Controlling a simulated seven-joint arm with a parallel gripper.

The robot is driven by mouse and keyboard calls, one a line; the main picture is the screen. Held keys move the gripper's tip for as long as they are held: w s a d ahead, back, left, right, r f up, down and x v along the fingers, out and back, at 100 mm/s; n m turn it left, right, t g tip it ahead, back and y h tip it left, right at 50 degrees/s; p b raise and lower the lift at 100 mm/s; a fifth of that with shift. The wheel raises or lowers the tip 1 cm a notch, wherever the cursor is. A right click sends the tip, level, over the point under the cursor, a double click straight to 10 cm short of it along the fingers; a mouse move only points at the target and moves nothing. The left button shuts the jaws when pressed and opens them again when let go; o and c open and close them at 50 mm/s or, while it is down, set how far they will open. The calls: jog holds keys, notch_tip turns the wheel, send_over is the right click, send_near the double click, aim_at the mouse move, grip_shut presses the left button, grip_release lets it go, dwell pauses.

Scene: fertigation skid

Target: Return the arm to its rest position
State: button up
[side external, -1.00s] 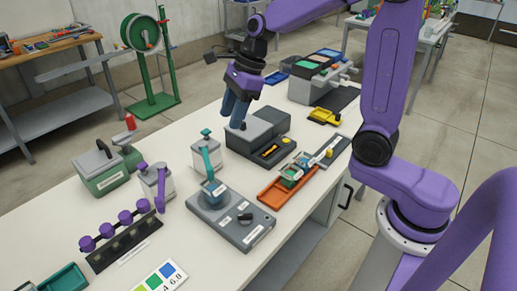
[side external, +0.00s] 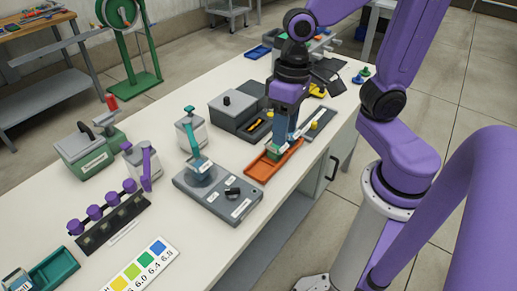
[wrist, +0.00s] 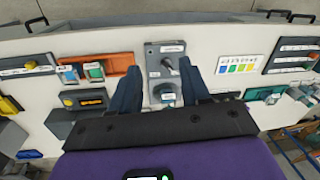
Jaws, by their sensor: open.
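My gripper (side external: 282,143) points down above the bench, and its blue fingers show in front of the orange tray (side external: 262,172) in the side view. In the wrist view my gripper (wrist: 160,76) is open, with a wide gap and nothing between the fingers. The grey plate with a black knob and a round dial (wrist: 167,48) shows beyond and between the fingertips; it also shows in the side view (side external: 228,207). Fingertip height above the bench is hard to tell.
The orange tray (wrist: 125,62) holds a green and a blue item. A dark grey box (side external: 232,122) stands behind it. A rack with purple handles (side external: 112,222), a colour chart (side external: 140,265) and a green-grey case (side external: 82,152) stand leftward. Bare bench lies along the front edge.

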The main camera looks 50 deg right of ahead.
jog(key=s+d+f+n+h, duration=0.1)
jog(key=s+d+n, duration=0.2)
jog(key=s+n, duration=0.5)
jog(key=shift+d+n, duration=0.3)
jog(key=shift+n, duration=1)
